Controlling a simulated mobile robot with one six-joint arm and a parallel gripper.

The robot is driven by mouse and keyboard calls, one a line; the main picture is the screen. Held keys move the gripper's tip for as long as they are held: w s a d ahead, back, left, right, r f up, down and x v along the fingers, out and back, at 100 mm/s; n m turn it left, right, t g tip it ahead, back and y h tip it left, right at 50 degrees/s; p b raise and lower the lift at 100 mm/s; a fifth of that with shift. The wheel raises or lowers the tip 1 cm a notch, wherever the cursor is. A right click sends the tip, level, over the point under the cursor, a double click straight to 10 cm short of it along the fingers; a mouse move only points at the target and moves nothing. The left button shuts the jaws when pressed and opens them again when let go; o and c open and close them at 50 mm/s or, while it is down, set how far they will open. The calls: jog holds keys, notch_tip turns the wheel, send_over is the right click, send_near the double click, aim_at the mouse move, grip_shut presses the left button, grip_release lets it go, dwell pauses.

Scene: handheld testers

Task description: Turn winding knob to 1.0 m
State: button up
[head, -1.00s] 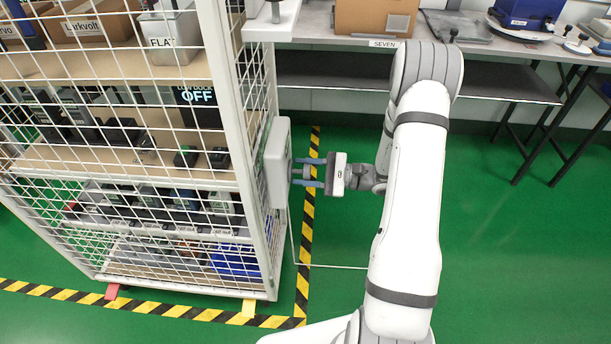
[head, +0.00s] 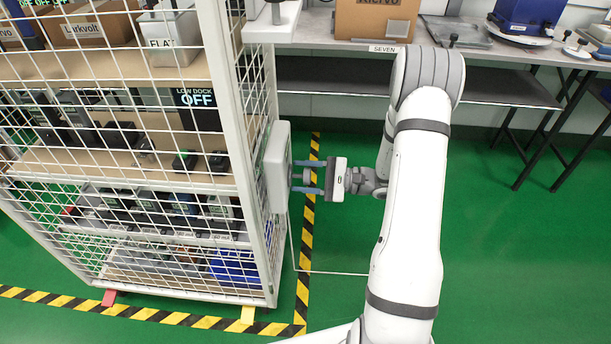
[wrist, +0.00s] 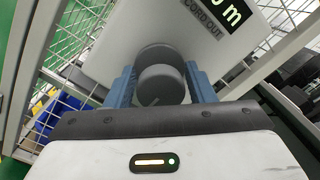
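The winding knob (wrist: 160,85) is a round grey knob with a pale mark on its face. It sits on a light grey box (head: 277,165) on the side of the mesh cage. My gripper (head: 305,176) points left at the box, with its two blue fingers on either side of the knob. In the wrist view, the fingers lie very close to the knob; I cannot tell whether they touch it. The dark display (wrist: 232,14) beside a "CORD OUT" label is cut off by the frame edge; only a "0 m" ending shows.
A thin pale cord (head: 330,272) runs from below the box towards my arm. The mesh cage (head: 130,185) holds shelves of devices. A bench (head: 310,28) with a cardboard box (head: 374,18) stands behind. The green floor right of my arm is clear.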

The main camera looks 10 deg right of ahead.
jog(key=shift+o, duration=1.1)
jog(key=p+v, duration=0.1)
jog(key=v, duration=0.7)
jog(key=shift+w, duration=0.1)
